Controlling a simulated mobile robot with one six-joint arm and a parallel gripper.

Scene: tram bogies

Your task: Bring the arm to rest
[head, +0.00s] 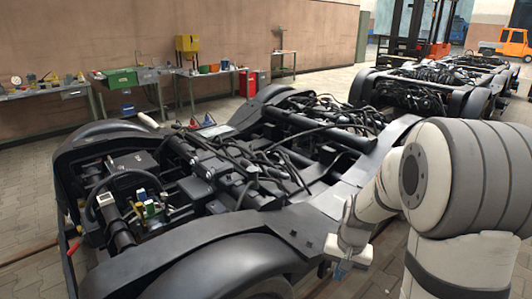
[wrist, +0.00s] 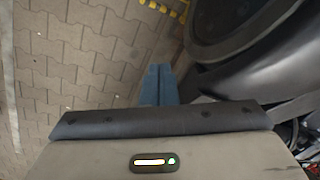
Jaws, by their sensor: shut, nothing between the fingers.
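My gripper (wrist: 159,84) shows in the wrist view as two blue-grey fingers pressed together, shut and empty. It hangs over the paved floor, beside a dark wheel and fender. In the head view my arm comes in from the right and bends down toward the near right edge of the bogie (head: 311,222).
The bogie's wheel (wrist: 240,28) is close on the right of the gripper. Paved floor (wrist: 75,60) lies clear to the left. A second bogie (head: 425,88) stands behind. Workbenches (head: 72,91) line the wall, and an orange vehicle (head: 512,45) is far right.

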